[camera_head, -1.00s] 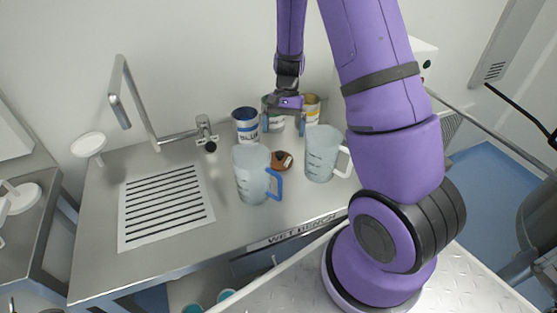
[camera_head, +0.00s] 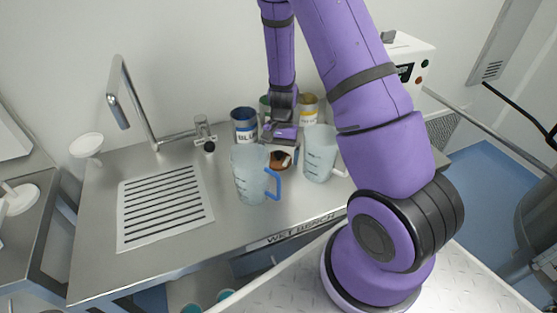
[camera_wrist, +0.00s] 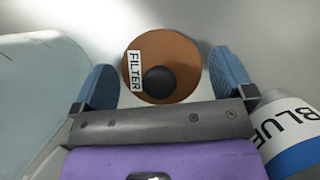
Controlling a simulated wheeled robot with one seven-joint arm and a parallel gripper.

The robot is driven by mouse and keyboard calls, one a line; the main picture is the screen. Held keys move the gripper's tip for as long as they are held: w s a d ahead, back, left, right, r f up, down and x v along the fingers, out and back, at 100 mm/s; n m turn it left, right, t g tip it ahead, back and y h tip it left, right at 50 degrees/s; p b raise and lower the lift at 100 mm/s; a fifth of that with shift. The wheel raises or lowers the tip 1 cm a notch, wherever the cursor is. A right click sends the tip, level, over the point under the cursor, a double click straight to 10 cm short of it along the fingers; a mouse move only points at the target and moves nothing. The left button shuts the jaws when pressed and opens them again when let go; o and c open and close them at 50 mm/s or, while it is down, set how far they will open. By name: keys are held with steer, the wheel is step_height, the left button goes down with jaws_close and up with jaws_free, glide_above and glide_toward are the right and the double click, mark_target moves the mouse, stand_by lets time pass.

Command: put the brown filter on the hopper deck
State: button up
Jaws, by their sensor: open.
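The brown filter (camera_wrist: 186,53) is a round brown disc with a dark round knob and a white FILTER label. It lies on the wet bench between the two jugs, and in the head view (camera_head: 281,160) my gripper partly covers it. My gripper (camera_wrist: 163,82) is open, with a blue finger on either side of the filter. In the head view my gripper (camera_head: 281,155) points down over the filter. Whether the fingers touch it, I cannot tell. I cannot identify a hopper deck in these views.
A clear jug with a blue handle (camera_head: 250,175) stands left of the filter and one with a white handle (camera_head: 320,155) stands right. The BLUE can (camera_head: 244,128) and a yellow-banded can (camera_head: 308,108) stand behind. A tap (camera_head: 120,100) and slotted drain (camera_head: 165,205) are at left.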

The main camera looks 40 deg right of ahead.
steer(key=c, duration=0.8)
steer(key=shift+r, duration=0.15)
